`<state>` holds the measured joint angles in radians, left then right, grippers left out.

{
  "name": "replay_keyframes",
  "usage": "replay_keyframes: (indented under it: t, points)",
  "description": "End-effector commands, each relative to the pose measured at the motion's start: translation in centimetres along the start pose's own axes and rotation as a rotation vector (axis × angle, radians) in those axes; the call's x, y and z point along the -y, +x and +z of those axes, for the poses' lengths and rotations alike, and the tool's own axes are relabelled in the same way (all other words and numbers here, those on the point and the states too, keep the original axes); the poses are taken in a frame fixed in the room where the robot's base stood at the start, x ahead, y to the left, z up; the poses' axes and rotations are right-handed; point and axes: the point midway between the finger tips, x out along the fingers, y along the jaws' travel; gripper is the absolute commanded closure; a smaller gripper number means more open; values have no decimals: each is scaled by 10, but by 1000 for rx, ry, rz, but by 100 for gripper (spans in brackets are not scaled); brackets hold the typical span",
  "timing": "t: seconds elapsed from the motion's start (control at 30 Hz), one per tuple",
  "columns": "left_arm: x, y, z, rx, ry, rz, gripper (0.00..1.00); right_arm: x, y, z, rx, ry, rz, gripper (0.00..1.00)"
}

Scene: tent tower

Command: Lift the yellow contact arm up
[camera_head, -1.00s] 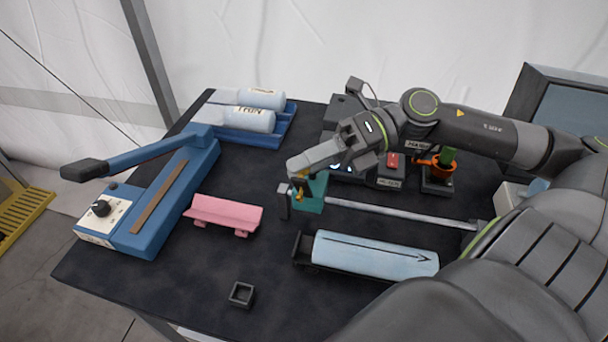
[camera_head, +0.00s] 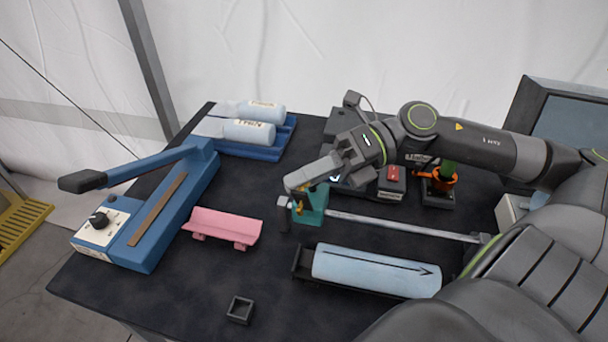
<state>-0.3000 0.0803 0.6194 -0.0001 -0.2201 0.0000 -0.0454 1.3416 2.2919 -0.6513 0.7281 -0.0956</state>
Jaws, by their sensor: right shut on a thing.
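A small teal block (camera_head: 312,203) sits on a rail on the dark table, with the yellow contact arm (camera_head: 309,188) showing as small yellow-orange bits at its top and left side. My right gripper (camera_head: 291,183) reaches in from the right. Its fingertips are at the upper left of the teal block and are shut on the yellow contact arm. The fingers hide most of the contact arm, so its tilt is hard to tell. My left gripper is not in view.
A long grey bar (camera_head: 400,227) runs right from the teal block. A pale blue cylinder (camera_head: 375,269) lies in front, a pink cradle (camera_head: 222,226) to the left. A blue lever device (camera_head: 150,215) stands further left. A small black square cup (camera_head: 240,309) is near the front edge.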

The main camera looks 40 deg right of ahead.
Motion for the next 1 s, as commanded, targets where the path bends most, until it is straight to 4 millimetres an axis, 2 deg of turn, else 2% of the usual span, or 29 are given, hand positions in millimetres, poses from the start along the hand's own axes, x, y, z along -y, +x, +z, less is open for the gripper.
replay_keyframes:
  t: [0.33,0.6,0.63,0.73,1.0]
  points:
    - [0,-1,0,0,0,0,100,10,-13,16,24,87,63,100]
    - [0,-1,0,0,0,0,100,11,-14,17,24,84,60,100]
    - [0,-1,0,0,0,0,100,11,-14,17,24,84,60,75]
    - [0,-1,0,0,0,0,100,11,-14,16,23,85,61,62]
    - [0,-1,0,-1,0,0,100,10,-13,15,20,87,64,60]
